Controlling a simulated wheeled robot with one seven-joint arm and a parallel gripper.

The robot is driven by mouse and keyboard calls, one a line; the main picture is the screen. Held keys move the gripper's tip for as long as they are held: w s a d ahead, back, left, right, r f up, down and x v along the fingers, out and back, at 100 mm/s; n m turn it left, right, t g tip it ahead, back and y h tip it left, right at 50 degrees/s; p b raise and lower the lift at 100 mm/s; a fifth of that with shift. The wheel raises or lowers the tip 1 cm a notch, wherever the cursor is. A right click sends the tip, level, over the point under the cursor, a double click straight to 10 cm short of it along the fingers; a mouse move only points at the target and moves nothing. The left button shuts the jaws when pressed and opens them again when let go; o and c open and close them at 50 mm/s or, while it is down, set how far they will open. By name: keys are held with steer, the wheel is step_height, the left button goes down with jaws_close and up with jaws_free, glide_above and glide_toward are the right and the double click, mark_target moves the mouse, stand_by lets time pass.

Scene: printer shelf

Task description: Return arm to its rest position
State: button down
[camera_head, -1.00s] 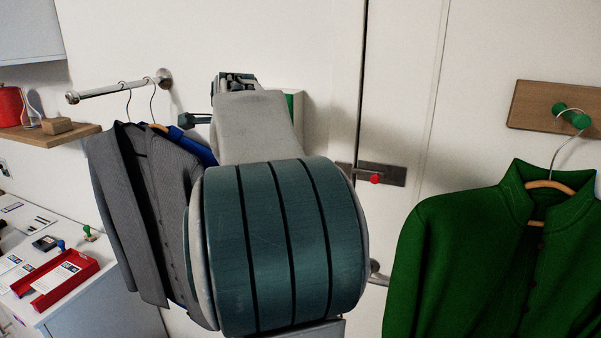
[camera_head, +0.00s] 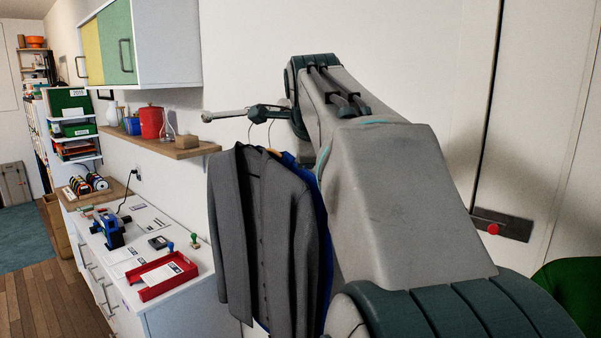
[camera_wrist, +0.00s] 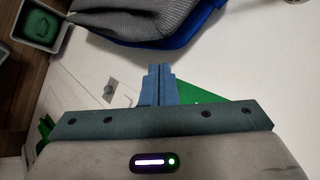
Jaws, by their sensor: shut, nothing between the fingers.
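My gripper (camera_head: 258,114) shows small and dark in the head view. It points left from the raised end of my arm and overlaps the line of the metal clothes rail (camera_head: 222,115), above the grey jacket (camera_head: 265,235). I cannot tell whether it touches the rail. In the wrist view its two fingers (camera_wrist: 159,72) are together with nothing between them. My grey and teal arm fills the right middle of the head view and hides part of the wall and the jackets.
A blue garment (camera_head: 322,255) hangs behind the grey jacket. A wooden shelf (camera_head: 165,146) with a red canister (camera_head: 151,122) is at left, above a white counter with a red tray (camera_head: 163,276). Floor shows at far left.

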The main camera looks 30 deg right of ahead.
steer(key=shift+a+r, duration=0.15)
steer(key=s+a+f+n+g+y, duration=0.1)
steer(key=s+a+f+n, duration=0.5)
steer(key=f+n, duration=0.2)
steer(key=s+a+f+n+g+y, duration=0.1)
steer(key=s+a+f+n, duration=0.5)
steer(key=f, duration=0.6)
steer(key=s+a+f+n+g+y, duration=0.2)
steer(key=s+a+f+n, duration=0.4)
steer(key=f+n, duration=0.4)
steer(key=shift+s+a+f, duration=0.35)
steer(key=shift+s+a, duration=0.05)
steer(key=shift+s, duration=0.1)
steer(key=shift+d, duration=0.1)
